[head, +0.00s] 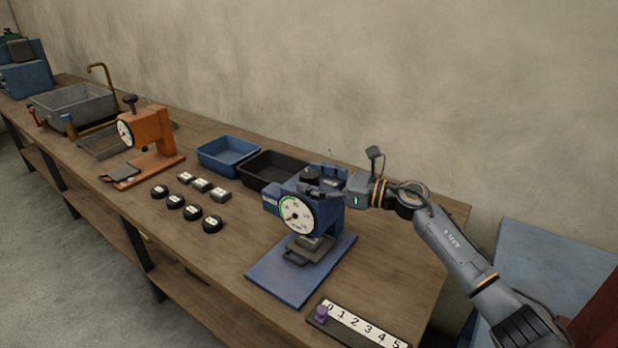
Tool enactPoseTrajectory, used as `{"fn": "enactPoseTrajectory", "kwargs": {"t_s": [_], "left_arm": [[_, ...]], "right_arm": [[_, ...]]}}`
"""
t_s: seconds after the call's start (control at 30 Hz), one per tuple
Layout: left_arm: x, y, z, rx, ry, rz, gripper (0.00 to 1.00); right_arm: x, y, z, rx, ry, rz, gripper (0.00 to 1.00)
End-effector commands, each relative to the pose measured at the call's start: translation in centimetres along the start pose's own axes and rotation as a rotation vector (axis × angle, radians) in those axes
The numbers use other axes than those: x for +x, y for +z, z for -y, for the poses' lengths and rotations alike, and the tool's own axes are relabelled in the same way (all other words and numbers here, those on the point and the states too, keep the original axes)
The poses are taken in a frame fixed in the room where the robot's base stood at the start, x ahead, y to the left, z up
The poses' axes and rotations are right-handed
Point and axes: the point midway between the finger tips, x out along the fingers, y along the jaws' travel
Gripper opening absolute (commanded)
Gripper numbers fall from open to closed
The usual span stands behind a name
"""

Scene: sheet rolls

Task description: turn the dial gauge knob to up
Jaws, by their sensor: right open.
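The blue dial gauge (274,283) stands on its blue base plate at the front right of the bench. Its round white dial face (297,215) has a thin needle and a green arc. A dark knob (310,173) shows at the top of the gauge, partly covered by my gripper. My right gripper (313,189) is open at the top of the gauge, with its fingers beside the knob. I cannot tell whether they touch it. The knob's exact setting is hard to make out. My left gripper is out of view.
An orange gauge stand (152,127) with a black knob stands further left. Several black pucks (192,213) and grey blocks (201,185) lie between. A blue tray (228,150) and a black tray (262,168) sit behind. A numbered strip (362,326) with a purple slider lies in front.

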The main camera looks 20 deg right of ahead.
Motion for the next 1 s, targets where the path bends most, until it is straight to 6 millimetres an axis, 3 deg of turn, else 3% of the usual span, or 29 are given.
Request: {"fn": "enactPoseTrajectory", "kwargs": {"t_s": [0.3,0.5,0.7,1.0], "left_arm": [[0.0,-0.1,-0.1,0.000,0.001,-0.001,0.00],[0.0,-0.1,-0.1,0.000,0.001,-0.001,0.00],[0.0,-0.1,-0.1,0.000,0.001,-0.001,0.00],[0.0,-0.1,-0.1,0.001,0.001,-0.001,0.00]], "right_arm": [[-6.7,-0.2,0.0,0.000,-0.001,-0.006,0.66],[-9.8,-0.2,0.0,0.001,0.000,-0.004,0.66],[-10.8,-0.1,0.0,0.000,0.001,-0.002,0.66],[-10.8,-0.1,0.0,0.000,0.001,-0.002,0.66]]}}
